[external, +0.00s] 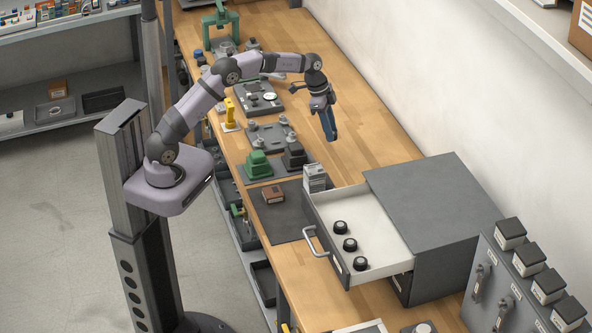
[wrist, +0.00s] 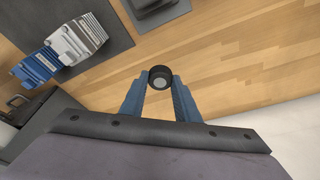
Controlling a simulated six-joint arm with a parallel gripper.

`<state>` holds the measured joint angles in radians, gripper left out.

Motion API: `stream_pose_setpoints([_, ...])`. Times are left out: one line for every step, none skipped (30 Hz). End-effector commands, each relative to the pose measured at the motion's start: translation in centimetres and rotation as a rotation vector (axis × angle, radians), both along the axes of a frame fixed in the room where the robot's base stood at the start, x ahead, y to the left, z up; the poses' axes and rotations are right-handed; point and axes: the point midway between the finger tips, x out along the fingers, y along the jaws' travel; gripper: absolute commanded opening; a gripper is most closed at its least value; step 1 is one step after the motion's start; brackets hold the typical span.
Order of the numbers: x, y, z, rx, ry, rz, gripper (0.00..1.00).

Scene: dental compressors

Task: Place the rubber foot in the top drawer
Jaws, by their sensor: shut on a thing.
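My gripper (external: 329,124) is above the bench, behind and to the left of the open drawer in the external view. In the wrist view its blue fingers (wrist: 160,92) are shut on a black round rubber foot (wrist: 160,72) with a grey centre. The held foot is too small to make out in the external view. The top drawer (external: 325,212) of the grey cabinet (external: 435,195) is pulled out. Three black rubber feet (external: 340,227) (external: 350,245) (external: 360,264) stand in a row on its pale floor.
A grey and white box-shaped part (external: 315,178) stands beside the drawer's back left corner. A brown block (external: 273,194) lies on the dark mat (external: 290,225). Green and black parts (external: 257,164) stand left of my gripper. Bare wood (external: 370,140) lies towards the wall.

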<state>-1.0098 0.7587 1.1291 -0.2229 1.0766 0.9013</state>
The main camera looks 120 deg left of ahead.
Motion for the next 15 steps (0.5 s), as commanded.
stream_pose_setpoints([0.0, 0.0, 0.1, 0.0, 0.0, 0.0, 0.08])
stream_pose_setpoints([0.0, 0.0, 0.1, 0.0, 0.0, -0.001, 0.08])
stream_pose_setpoints([0.1, -0.1, 0.1, 0.001, 0.0, -0.002, 0.08])
stream_pose_setpoints([0.2, -0.2, 0.2, 0.0, 0.0, -0.005, 0.08])
stream_pose_setpoints([0.3, -0.3, 0.2, 0.001, -0.001, -0.009, 0.08])
stream_pose_setpoints([0.6, -0.5, 0.4, 0.002, -0.001, -0.016, 0.08])
stream_pose_setpoints([0.9, -0.8, 0.5, 0.002, -0.001, -0.023, 0.08])
stream_pose_setpoints([1.2, -1.0, 0.7, 0.002, -0.001, -0.033, 0.08])
stream_pose_setpoints([1.7, -1.5, 1.0, 0.002, -0.001, -0.047, 0.08])
stream_pose_setpoints([2.3, -2.0, 1.2, 0.003, -0.002, -0.062, 0.08])
stream_pose_setpoints([2.8, -2.5, 1.5, 0.003, -0.002, -0.077, 0.08])
stream_pose_setpoints([3.6, -3.4, 2.0, 0.004, -0.002, -0.101, 0.08])
stream_pose_setpoints([4.3, -4.1, 2.3, 0.004, -0.002, -0.12, 0.08])
stream_pose_setpoints([5.0, -4.9, 2.7, 0.004, -0.002, -0.142, 0.08])
stream_pose_setpoints([6.0, -6.1, 3.3, 0.003, -0.002, -0.174, 0.08])
